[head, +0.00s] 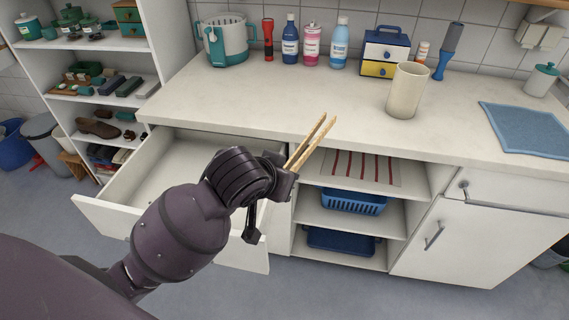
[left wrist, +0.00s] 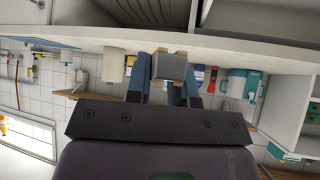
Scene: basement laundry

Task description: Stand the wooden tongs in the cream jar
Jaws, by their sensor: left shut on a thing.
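The wooden tongs (head: 312,140) are held by my left gripper (head: 287,176). Their two pale arms point up and to the right, tips slightly apart, in front of the counter edge. Their lower end is hidden in the jaws. In the left wrist view, small bits of wood (left wrist: 161,50) show by the fingers. The cream jar (head: 406,92) stands upright on the counter, to the right of and beyond the tongs, apart from them. It also shows in the left wrist view (left wrist: 115,66). The jar's inside is not visible. My right gripper is not in view.
An open drawer (head: 168,165) juts out below the counter (head: 290,100) at left. A pitcher (head: 226,42), red flashlight (head: 268,38), bottles (head: 290,42), a small drawer box (head: 384,52) and a blue-handled tool (head: 446,52) line the back. A blue cloth (head: 525,128) lies right. Counter around the jar's front is clear.

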